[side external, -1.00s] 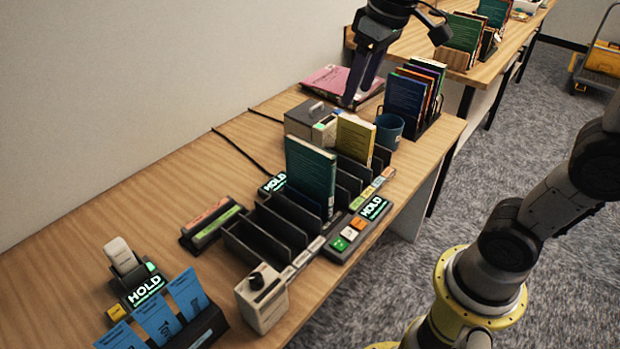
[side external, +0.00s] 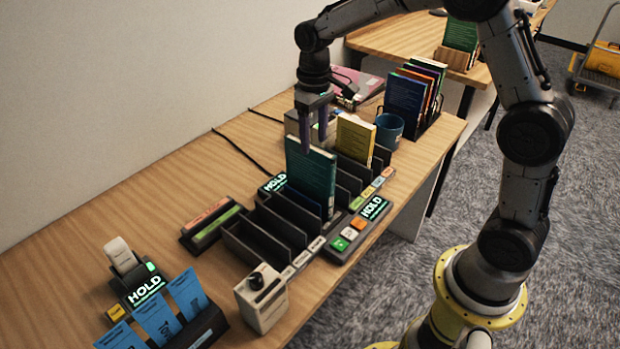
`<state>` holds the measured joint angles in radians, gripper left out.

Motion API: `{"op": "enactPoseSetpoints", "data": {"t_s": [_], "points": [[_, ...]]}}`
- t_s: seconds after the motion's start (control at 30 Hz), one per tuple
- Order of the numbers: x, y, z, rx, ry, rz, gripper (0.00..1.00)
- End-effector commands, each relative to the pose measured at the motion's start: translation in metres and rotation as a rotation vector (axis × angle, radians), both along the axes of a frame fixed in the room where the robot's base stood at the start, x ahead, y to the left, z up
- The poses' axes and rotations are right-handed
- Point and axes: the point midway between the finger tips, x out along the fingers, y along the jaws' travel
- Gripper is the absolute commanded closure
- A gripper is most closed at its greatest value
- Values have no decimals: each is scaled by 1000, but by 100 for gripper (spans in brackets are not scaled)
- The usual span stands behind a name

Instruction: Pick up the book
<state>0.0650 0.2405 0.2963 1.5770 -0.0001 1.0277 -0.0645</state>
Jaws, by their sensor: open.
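A teal book (side external: 311,178) stands upright in a slot of the black sorter rack (side external: 255,241). A yellow book (side external: 355,139) stands upright in a slot farther back. Which of them the task means is not shown. My gripper (side external: 314,143) is open and points down, with its fingers at the top edge of the teal book. I cannot tell whether the fingers straddle the book or are just behind it. The grey box behind is partly hidden by my gripper.
A blue cup (side external: 389,130) and a rack of several upright books (side external: 412,95) stand at the back right. Lit HOLD panels (side external: 372,208) flank the sorter. Blue cards (side external: 157,318) stand at the front left.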

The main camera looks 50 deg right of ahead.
Motion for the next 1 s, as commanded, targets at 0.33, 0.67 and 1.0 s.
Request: {"op": "enactPoseSetpoints", "data": {"t_s": [0.33, 0.67, 1.0], "points": [[1, 4, -30, 0, 4, 1, 40], [4, 8, -66, 0, 2, 1, 40], [5, 8, -66, 0, 0, 0, 60]]}}
